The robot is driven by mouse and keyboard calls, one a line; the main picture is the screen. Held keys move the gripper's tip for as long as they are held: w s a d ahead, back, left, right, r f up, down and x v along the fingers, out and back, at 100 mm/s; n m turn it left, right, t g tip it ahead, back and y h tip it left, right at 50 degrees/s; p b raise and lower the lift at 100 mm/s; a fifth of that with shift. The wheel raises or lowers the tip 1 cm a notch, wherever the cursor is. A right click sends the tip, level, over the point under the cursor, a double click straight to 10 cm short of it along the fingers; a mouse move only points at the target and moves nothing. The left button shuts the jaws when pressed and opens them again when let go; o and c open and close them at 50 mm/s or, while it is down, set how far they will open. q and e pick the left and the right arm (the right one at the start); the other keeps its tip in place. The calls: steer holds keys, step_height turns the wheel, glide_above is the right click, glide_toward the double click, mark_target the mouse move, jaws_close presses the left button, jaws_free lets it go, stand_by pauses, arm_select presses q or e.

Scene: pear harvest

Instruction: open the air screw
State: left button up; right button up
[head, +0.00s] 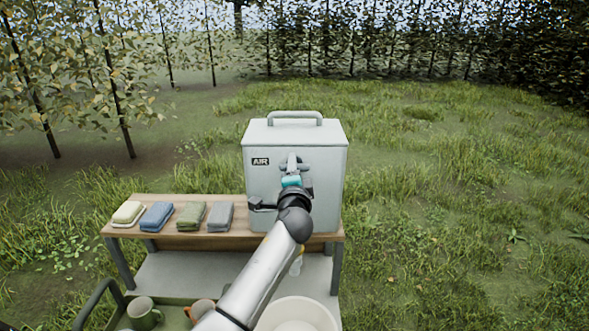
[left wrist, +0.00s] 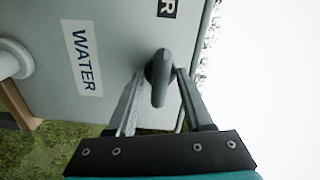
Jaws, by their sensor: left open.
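The pale grey canister (head: 325,160) stands upright on the bench, with a carrying handle on top and an AIR label (head: 260,161) on its front. The air screw (left wrist: 158,76) is a dark grey knob on the canister front, partly hidden behind my gripper in the head view. My left gripper (left wrist: 159,88) is open in front of the canister. In the left wrist view its two fingers lie on either side of the knob; I cannot tell whether they touch it. My right gripper is in neither view.
A WATER label (left wrist: 84,60) and a white spout (left wrist: 14,58) are on the canister. Several folded cloths (head: 157,216) lie on the wooden bench (head: 150,201). A white basin (head: 298,308) and a mug (head: 143,312) are below. Grass surrounds the bench.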

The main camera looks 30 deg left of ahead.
arm_select(q)
jaws_close()
stand_by(0.5)
